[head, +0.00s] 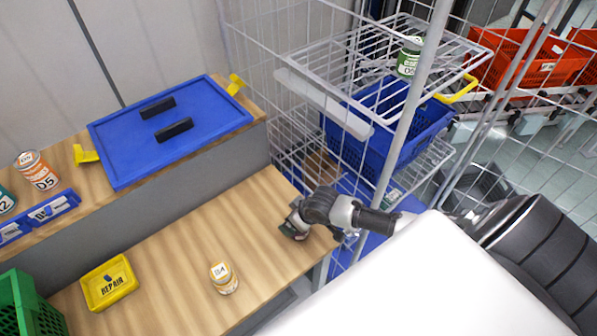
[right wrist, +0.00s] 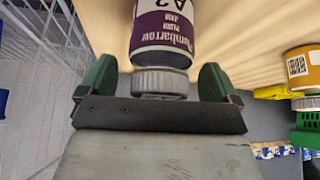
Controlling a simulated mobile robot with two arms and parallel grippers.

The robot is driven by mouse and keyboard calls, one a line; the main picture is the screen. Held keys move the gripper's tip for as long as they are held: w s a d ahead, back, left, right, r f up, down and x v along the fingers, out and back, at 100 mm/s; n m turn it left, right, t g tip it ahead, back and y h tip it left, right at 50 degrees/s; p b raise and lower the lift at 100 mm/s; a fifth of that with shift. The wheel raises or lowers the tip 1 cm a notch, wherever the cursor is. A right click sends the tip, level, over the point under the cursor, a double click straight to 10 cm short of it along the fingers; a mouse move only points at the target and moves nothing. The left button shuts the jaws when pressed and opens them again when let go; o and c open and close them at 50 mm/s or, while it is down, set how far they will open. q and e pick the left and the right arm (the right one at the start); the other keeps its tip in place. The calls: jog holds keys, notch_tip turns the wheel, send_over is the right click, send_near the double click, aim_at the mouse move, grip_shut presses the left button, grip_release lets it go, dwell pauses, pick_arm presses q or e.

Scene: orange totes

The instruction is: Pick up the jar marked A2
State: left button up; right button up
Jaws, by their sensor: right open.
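The jar marked A2 (right wrist: 162,35) has a purple label and a grey ribbed lid (right wrist: 160,81). In the right wrist view its lid end is between the two green fingers of my right gripper (right wrist: 160,84), with gaps on both sides. The gripper is open and its fingers do not touch the jar. In the head view my right gripper (head: 295,224) is at the right end of the lower wooden shelf (head: 190,260); the jar cannot be made out there. My left gripper is not in view.
A yellow-labelled jar (head: 223,278) and a yellow REPAIR bin (head: 109,283) stand on the lower shelf. A blue lid (head: 170,125) and an orange D5 jar (head: 36,170) are on the upper shelf. A wire cage (head: 300,100) stands right of the shelves.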

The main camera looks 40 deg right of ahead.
jog(key=shift+w+f, duration=0.15)
jog(key=shift+f, duration=0.1)
jog(key=shift+c, duration=0.2)
jog(key=c, duration=1.2)
